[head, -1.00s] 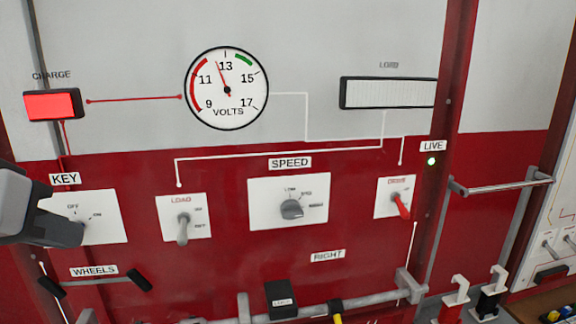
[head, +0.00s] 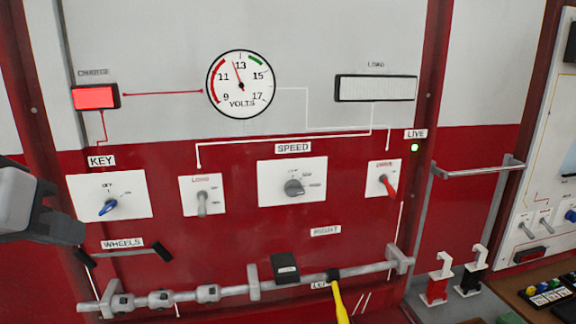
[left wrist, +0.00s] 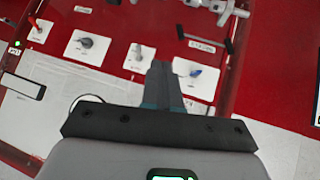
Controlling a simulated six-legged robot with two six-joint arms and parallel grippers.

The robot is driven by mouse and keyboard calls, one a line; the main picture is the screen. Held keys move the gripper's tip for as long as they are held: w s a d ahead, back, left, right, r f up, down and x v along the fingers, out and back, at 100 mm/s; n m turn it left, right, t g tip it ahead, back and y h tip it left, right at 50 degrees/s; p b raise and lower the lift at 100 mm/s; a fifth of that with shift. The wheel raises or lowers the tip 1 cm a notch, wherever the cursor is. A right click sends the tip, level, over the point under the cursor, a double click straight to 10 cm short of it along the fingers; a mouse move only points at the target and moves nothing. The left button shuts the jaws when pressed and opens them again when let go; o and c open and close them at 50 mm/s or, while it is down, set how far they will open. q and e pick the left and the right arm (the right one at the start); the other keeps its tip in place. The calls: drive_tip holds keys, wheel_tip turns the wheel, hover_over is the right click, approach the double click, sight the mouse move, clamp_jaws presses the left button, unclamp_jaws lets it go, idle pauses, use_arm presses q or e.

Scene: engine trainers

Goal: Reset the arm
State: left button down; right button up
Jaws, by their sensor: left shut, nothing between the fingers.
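My left gripper (head: 72,231) comes in from the left edge in the head view, in front of the red panel and below left of the blue key switch (head: 108,207). Its fingers are shut with nothing between them, apart from the panel. In the left wrist view the closed fingers (left wrist: 160,80) point toward the panel, and the blue key knob (left wrist: 196,71) shows just to their right. The key knob sits on a white plate under the KEY label. My right gripper is not in view.
The panel has a load switch (head: 202,203), a speed knob (head: 293,187), a red drive lever (head: 388,185), a lit red charge lamp (head: 95,97) and a volts gauge (head: 240,84). A grey rail (head: 230,291) with a yellow-handled tool (head: 340,303) runs along the bottom. A handrail (head: 478,170) stands at right.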

use_arm(q)
drive_tip(key=w+d+f+m+g, duration=0.1)
drive_tip(key=w+d+f, duration=0.25)
drive_tip(key=f, duration=0.25)
drive_tip(key=w+d+f+g+h, duration=0.1)
drive_tip(key=w+d+f, duration=0.1)
drive_tip(key=w+f, duration=0.3)
drive_tip(key=w+d+f+m, duration=0.1)
drive_tip(key=w+d+f, duration=0.2)
drive_tip(key=f, duration=0.4)
drive_tip(key=w+d+f+g+h, duration=0.1)
drive_tip(key=d+f, duration=0.1)
drive_tip(key=f, duration=0.8)
drive_tip(key=d+f+g, duration=0.2)
drive_tip(key=f, duration=0.8)
drive_tip(key=s+d+f+n+g, duration=0.1)
drive_tip(key=s+f, duration=0.4)
drive_tip(key=f, duration=0.4)
drive_tip(key=s+f+g, duration=0.1)
drive_tip(key=s+f, duration=0.4)
drive_tip(key=f, duration=0.4)
drive_tip(key=s+d+f+n+g+h, duration=0.1)
drive_tip(key=s+f, duration=0.8)
drive_tip(key=s, duration=0.3)
drive_tip(key=shift+s+g, duration=0.25)
drive_tip(key=shift+g, duration=0.05)
